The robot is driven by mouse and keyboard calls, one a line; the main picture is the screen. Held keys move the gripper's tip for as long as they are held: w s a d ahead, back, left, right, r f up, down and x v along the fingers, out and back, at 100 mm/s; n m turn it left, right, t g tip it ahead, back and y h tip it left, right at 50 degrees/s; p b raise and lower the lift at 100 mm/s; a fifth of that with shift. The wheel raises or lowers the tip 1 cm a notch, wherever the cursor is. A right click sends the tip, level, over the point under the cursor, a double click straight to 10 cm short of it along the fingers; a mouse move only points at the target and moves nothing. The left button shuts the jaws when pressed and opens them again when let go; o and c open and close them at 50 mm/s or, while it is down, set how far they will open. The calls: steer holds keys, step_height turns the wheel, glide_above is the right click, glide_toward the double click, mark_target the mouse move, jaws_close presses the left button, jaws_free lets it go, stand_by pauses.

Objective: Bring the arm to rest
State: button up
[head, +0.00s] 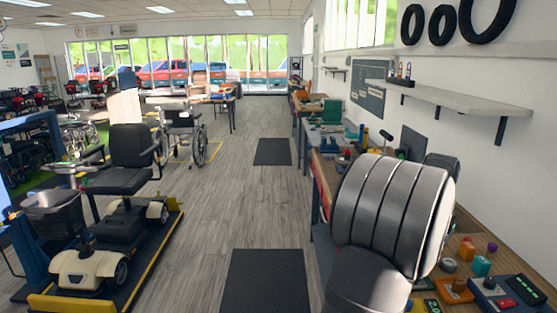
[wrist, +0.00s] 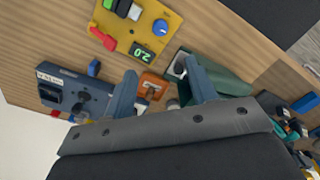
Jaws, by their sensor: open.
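In the wrist view my gripper (wrist: 160,70) is open, its two blue-grey fingers apart over the wooden workbench (wrist: 60,30). Nothing is held between them. An orange block (wrist: 153,84) shows in the gap, on the bench beyond the fingers. A dark green box (wrist: 222,78) lies behind the right finger, which hides part of it. In the head view my large grey arm link stands over the right-hand bench, and the gripper itself is not seen there.
A yellow panel (wrist: 140,22) with knobs and a green display and a dark blue device (wrist: 72,95) lie on the bench. A shelf (head: 450,97) juts from the right wall. A scooter (head: 110,215) stands at left. The central floor (head: 215,200) is clear.

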steer(key=shift+f, duration=2.65)
